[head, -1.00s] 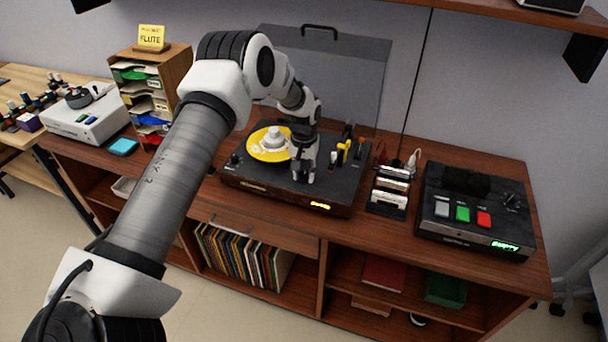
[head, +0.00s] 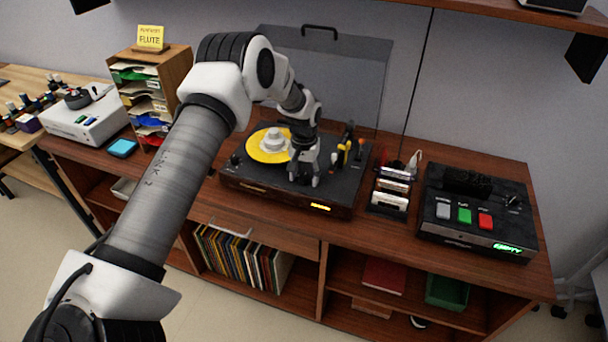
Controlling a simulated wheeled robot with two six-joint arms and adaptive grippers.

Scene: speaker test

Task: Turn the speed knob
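The dark turntable (head: 265,188) stands on the wooden cabinet, with a yellow record (head: 262,154) on its platter. A small dark knob (head: 235,160) is at its front left corner. I cannot tell if this is the speed knob. My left gripper (head: 304,181) points down over the front middle of the turntable deck, right of the record. Its two fingertips are apart, and I see nothing held between them. Whether a knob lies under or behind the fingers is hidden. Yellow and orange-tipped levers (head: 350,150) stand right of the gripper. My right gripper is not in view.
A raised clear lid (head: 350,75) stands behind the turntable. A small rack (head: 388,190) and a black box with grey, green and red buttons (head: 475,240) are to the right. A wooden sorter (head: 150,85) and a white device (head: 88,122) are at left.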

